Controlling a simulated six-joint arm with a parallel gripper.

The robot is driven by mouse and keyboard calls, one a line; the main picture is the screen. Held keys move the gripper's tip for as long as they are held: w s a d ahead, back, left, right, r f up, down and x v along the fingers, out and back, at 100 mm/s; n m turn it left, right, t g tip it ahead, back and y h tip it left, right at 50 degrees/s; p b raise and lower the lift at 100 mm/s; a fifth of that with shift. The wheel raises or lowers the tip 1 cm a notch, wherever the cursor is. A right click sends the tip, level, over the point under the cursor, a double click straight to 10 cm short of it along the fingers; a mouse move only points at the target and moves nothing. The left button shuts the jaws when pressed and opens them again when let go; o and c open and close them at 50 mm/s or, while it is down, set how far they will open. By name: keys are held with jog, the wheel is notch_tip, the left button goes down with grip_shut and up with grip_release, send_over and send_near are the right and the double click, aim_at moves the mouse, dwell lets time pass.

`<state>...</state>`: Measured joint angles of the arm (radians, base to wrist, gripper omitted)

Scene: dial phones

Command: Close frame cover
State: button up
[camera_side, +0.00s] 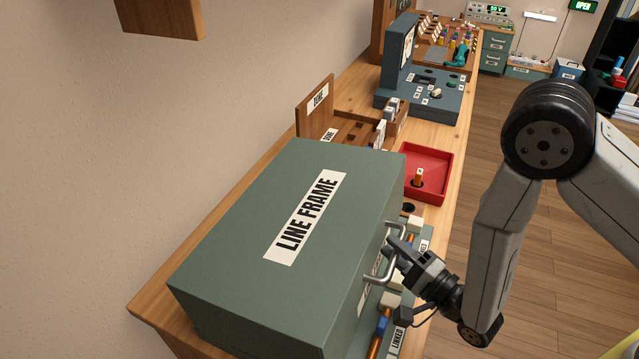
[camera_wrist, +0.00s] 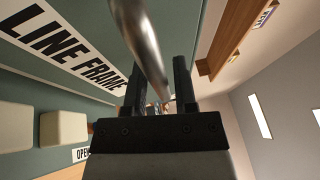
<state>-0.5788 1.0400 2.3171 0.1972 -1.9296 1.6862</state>
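The frame cover (camera_side: 225,235) is a large grey-green box with a white LINE FRAME label on its top. A metal bar handle (camera_side: 373,280) sticks out of its right-hand face. My gripper (camera_side: 394,250) is at this handle, coming from the right. In the wrist view, the handle bar (camera_wrist: 145,42) runs between the two dark fingers of my gripper (camera_wrist: 158,85), which look spread with gaps beside the bar. The cover also shows in the wrist view (camera_wrist: 100,32). I cannot tell whether its lower edge is fully down.
Cream blocks (camera_side: 390,299) and a LINKED label (camera_side: 397,340) sit along the bench edge beside the cover. Behind it are a red tray (camera_side: 438,163) with a peg, a wooden rack (camera_side: 316,106) and a grey-green device (camera_side: 430,105). The wall is on the left.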

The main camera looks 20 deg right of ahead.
aim_at(379, 227)
jog(key=shift+r, duration=0.2)
jog(key=shift+w+a+r, duration=0.25)
jog(key=shift+r, duration=0.45)
jog(key=shift+w+a+r, duration=0.25)
jog(key=shift+r, duration=0.4)
jog(key=w+a+r, duration=0.1)
jog(key=r, duration=0.2)
jog(key=w+a+r, duration=0.2)
jog(key=r, duration=0.1)
jog(key=w+a+r, duration=0.2)
jog(key=r, duration=0.1)
jog(key=shift+w+a, duration=0.1)
jog(key=shift+a, duration=0.05)
jog(key=w+a+r+g, duration=0.1)
jog(key=w+a+r, duration=0.5)
jog(key=w+a, duration=0.4)
jog(key=shift+w+a+r+n+g, duration=0.2)
jog(key=shift+w+r+n+g, duration=0.05)
jog(key=shift+r+n+g, duration=0.15)
jog(key=shift+s, duration=0.15)
jog(key=s+d+f, duration=0.2)
jog(key=s+d, duration=0.1)
jog(key=s, duration=0.4)
jog(key=shift+s+f, duration=0.2)
jog(key=shift+s, duration=0.2)
dwell(0.3)
